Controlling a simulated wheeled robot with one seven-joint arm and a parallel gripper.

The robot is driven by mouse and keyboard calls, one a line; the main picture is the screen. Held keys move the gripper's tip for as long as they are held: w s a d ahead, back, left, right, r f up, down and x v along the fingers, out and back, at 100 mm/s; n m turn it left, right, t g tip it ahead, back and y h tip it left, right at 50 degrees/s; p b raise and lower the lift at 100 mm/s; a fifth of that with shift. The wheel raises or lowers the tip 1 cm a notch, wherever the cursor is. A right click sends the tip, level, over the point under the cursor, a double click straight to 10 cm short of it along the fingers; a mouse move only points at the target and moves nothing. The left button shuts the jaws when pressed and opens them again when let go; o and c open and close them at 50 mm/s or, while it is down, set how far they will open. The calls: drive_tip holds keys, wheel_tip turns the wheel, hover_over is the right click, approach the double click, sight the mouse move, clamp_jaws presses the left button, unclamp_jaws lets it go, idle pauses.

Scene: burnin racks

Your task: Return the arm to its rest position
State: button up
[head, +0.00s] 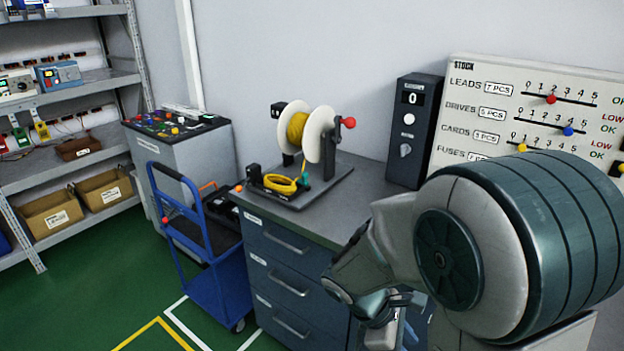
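My arm fills the lower right of the head view, with a large grey and dark teal joint close to the camera. It is bent, and its links run left and down in front of the drawer cabinet. What seems to be part of my gripper (383,322) shows small and dark at the bottom of the picture, below the forearm. Its fingers are mostly hidden by the arm and the frame edge, so I cannot tell whether it is open or holds anything.
A drawer cabinet (290,250) carries a spool winder (310,130) with yellow wire and a black counter box (413,130). A stock board (530,110) stands behind my arm. A blue trolley (215,260) is left of the cabinet. Shelves (70,95) line the left; green floor is clear.

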drive_tip(key=s+a+r+m+t+y, duration=0.1)
drive_tip(key=s+r+m+t+y, duration=0.1)
drive_tip(key=r+m, duration=0.3)
drive_tip(key=s+a+r+m+t+y, duration=0.2)
drive_tip(key=r+m+y, duration=0.3)
drive_tip(key=m, duration=0.4)
drive_tip(key=shift+s+r, duration=0.25)
drive_tip(key=shift+r, duration=0.1)
drive_tip(key=shift+d, duration=0.15)
